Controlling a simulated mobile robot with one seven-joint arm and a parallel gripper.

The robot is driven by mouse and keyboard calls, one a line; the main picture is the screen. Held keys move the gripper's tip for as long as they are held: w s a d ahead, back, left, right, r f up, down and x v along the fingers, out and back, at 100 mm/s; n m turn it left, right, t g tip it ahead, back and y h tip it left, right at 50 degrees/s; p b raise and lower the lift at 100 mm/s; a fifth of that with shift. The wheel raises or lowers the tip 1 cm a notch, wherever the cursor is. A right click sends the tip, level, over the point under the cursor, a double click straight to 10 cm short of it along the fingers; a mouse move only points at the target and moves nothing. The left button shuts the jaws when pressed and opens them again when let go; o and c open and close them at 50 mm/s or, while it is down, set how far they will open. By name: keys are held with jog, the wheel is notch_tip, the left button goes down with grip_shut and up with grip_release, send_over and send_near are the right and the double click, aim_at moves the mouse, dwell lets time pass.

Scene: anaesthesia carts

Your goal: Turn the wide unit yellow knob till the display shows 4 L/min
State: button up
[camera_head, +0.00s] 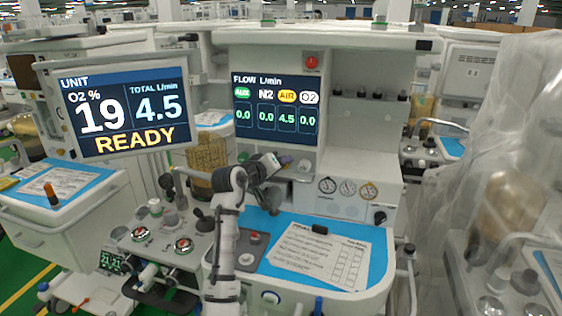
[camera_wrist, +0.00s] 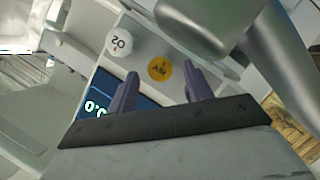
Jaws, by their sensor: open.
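The wide unit's flow display (camera_head: 275,110) reads Aux 0.0, N2 0.0, AIR 4.5 and O2 0.0 L/min. In the wrist view, the yellow AIR knob (camera_wrist: 159,69) appears between my gripper's fingertips (camera_wrist: 162,75), slightly beyond them. I cannot tell whether the fingers touch it. The white O2 knob (camera_wrist: 118,41) is up and left of it. In the head view, my gripper (camera_head: 284,163) is just below the display, in front of the knob row. It hides the yellow knob there. My gripper is open, with nothing held.
The left monitor (camera_head: 122,107) shows O2 19 %, total 4.5 L/min and READY. A red knob (camera_head: 311,62) sits above the flow display. Several round gauges (camera_head: 347,187) are right of my gripper. A paper sheet (camera_head: 322,256) lies on the blue worktop below.

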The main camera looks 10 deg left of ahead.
jog(key=shift+x, duration=0.85)
jog(key=shift+c, duration=0.3)
jog(key=c, duration=0.9)
jog(key=shift+r+m+y+b, duration=0.1)
jog(key=shift+m+y+b, duration=0.2)
jog(key=shift+m+y, duration=0.8)
jog(key=shift+m+h, duration=0.3)
jog(key=o, duration=1)
jog(key=shift+c, duration=0.2)
